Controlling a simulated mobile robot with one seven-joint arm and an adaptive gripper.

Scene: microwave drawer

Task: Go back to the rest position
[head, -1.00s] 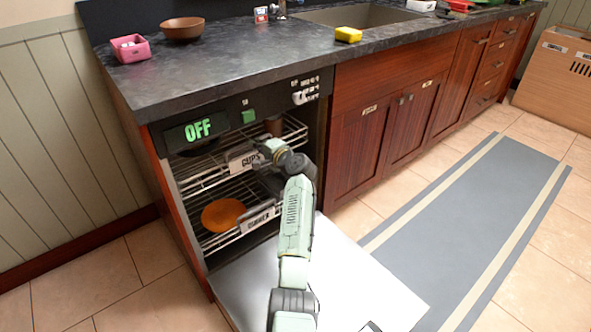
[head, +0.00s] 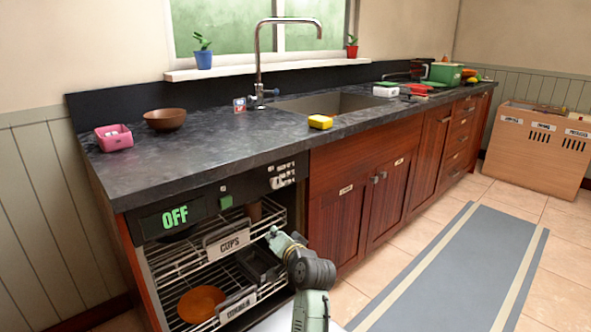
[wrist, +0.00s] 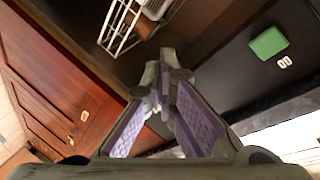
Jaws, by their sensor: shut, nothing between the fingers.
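My gripper (wrist: 163,88) fills the middle of the wrist view, its two purple-padded fingers closing together at the tips with nothing between them. In the head view my arm rises from the bottom edge, and its end is in front of the open dishwasher (head: 160,240), close to the right side of the racks. The fingers cannot be made out clearly there. In the wrist view part of a white wire rack (wrist: 118,28) is beyond the fingers, and the dark panel with a green button (wrist: 268,42) is to the right.
The upper rack has a CUPS label (head: 228,243); the lower holds an orange plate (head: 201,303). A pink container (head: 114,138), a brown bowl (head: 165,119) and a yellow sponge (head: 320,122) are on the counter. Red-brown cabinets (head: 350,215) stand to the right, beside open floor.

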